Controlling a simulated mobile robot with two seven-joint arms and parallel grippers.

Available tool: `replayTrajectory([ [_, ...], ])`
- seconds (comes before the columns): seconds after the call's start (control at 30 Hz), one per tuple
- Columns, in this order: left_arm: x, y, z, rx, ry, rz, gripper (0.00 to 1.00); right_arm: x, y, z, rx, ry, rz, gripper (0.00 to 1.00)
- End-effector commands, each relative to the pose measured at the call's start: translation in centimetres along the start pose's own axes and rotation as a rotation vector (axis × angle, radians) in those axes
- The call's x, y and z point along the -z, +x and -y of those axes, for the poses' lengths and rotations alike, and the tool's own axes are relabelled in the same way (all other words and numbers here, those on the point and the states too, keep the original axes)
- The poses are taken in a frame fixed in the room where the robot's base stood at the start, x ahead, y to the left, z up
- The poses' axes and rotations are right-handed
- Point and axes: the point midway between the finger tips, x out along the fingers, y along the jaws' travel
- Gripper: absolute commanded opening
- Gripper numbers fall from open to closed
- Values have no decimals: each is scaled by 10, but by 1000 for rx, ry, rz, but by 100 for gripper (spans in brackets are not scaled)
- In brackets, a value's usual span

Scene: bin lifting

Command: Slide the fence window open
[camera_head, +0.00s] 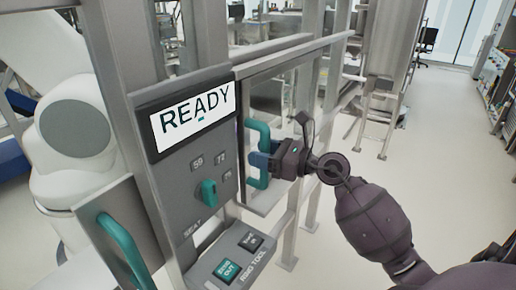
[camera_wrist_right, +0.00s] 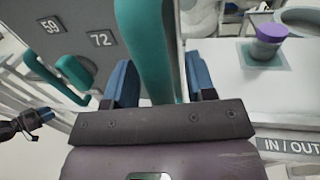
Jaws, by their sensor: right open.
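The fence window has a grey metal frame (camera_head: 290,53) right of the control panel and carries a teal upright handle (camera_head: 257,131). My right gripper (camera_head: 262,161) is at the middle of this handle, with its blue fingers around it. In the right wrist view the teal handle (camera_wrist_right: 148,50) passes between the two open blue fingers (camera_wrist_right: 160,85). A gap shows on at least the right side of the handle, so it is not clamped. My left gripper is not in the head view; a small dark shape with blue at the wrist view's left edge may be it.
A control panel (camera_head: 180,180) with a READY screen (camera_head: 197,117) and a teal knob (camera_head: 206,194) stands left of the window. Another teal handle (camera_head: 125,250) is at lower left. A purple-topped cup (camera_wrist_right: 268,40) stands on a white surface. Open floor (camera_head: 435,180) lies right.

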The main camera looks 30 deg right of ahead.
Motion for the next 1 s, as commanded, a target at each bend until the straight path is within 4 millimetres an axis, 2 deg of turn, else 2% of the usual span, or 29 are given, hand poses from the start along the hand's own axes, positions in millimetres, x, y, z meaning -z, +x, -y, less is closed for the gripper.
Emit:
replayTrajectory([
  [0.13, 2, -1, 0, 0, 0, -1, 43, 0, 10, 0, 0, 1, 0, 51],
  [0.47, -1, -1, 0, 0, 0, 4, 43, 0, 12, 0, 0, 1, -1, 51],
  [0.8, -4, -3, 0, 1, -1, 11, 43, 0, 11, 0, 0, 1, -1, 0],
  [1.0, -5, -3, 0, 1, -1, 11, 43, 1, 11, 0, 0, 1, -1, 0],
])
